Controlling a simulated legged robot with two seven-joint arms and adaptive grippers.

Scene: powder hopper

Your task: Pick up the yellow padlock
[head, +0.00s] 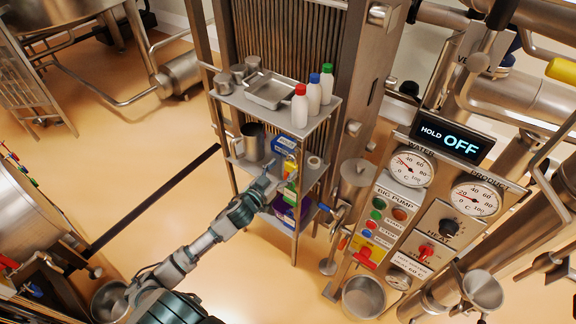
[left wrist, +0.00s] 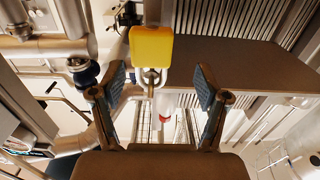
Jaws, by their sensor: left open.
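The yellow padlock (left wrist: 151,47) shows in the left wrist view with its yellow body up and its metal shackle below. It is just ahead of my left gripper (left wrist: 160,88), roughly between the two open fingers and a little left of centre. The fingers do not appear to touch it. In the head view my left gripper (head: 270,180) is at the middle level of the shelf rack, and a small yellow patch beside it (head: 290,165) looks like the padlock, partly hidden. My right gripper is not in view.
The metal shelf rack (head: 262,113) holds red, blue and green capped bottles (head: 314,95), a steel tray (head: 270,90), a steel jug (head: 251,142) and a blue box (head: 284,145). A control panel (head: 395,220) stands close on the right. Open floor (head: 160,180) lies to the left.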

